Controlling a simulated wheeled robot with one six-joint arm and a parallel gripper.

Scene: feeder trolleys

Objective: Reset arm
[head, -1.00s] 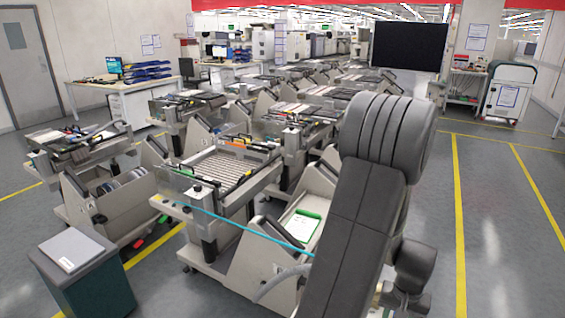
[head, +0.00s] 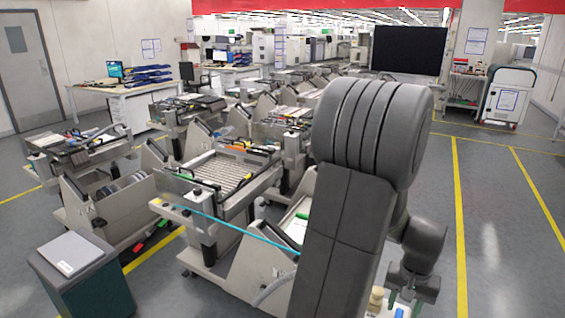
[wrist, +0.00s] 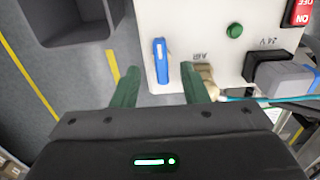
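My gripper (wrist: 160,67) shows in the wrist view as two dark green fingers, spread apart with nothing held. A pale panel (wrist: 212,22) lies beyond the fingertips. A blue lever (wrist: 160,61) on the panel shows in the gap between the fingers, with no visible contact. A brass-coloured fitting (wrist: 207,80) labelled AIR is close by the right finger; the depth between them is hard to tell.
A cyan hose (head: 218,221) crosses the near feeder trolley. A dark bin (head: 88,287) stands at the left. Open floor (head: 505,230) lies at the right.

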